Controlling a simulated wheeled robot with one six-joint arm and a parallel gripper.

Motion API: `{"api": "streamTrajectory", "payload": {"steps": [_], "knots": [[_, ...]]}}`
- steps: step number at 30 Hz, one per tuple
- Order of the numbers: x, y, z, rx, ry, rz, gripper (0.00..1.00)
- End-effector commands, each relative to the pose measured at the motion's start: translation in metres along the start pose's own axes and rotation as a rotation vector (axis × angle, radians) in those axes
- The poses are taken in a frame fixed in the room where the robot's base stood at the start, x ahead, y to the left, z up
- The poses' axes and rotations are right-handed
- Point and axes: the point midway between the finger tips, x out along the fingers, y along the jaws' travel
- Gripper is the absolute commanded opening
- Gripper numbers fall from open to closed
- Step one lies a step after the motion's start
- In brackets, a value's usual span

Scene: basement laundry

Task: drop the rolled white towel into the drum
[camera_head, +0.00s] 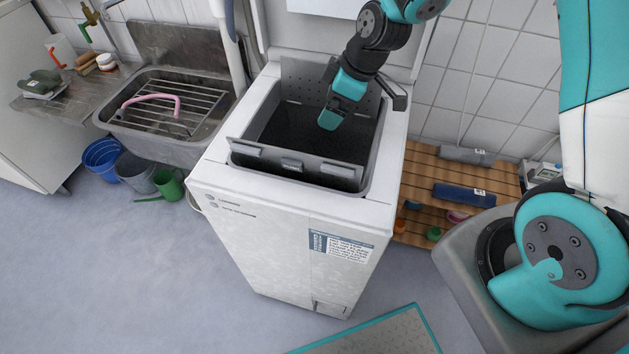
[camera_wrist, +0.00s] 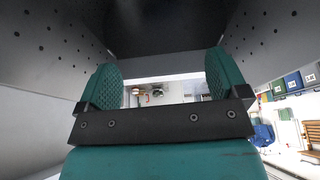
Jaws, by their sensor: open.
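The drum (camera_head: 262,112) is the open grey metal well in the top of a white top-loading washer (camera_head: 275,225), with perforated flaps at its mouth. My gripper (camera_head: 331,118) is at the opening, pointing down into it. In the wrist view my gripper (camera_wrist: 171,82) has its two teal fingers apart with nothing between them. Perforated metal walls (camera_wrist: 40,40) stand on both sides of it there. I see no rolled white towel in either view. The drum's floor is dark and partly hidden by its front flap and my gripper.
A slatted wooden rack (camera_head: 415,190) right of the washer holds a grey roll (camera_head: 466,156) and a dark blue roll (camera_head: 463,195). A sink (camera_head: 165,110) with a pink hose stands left, buckets (camera_head: 137,172) below it. Floor in front is mostly clear.

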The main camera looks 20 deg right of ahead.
Motion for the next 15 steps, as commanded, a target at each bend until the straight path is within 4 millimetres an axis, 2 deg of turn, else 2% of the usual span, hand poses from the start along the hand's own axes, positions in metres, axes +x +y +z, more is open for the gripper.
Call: {"api": "streamTrajectory", "payload": {"steps": [1,6,9,15], "knots": [[-0.015,0.002,-0.001,0.001,0.004,0.006,0.92],[-0.059,0.001,-0.001,0.0,0.004,0.005,0.92],[-0.08,0.001,0.0,0.0,0.003,0.005,0.92],[-0.107,0.0,0.0,0.0,0.001,0.001,0.92]]}}
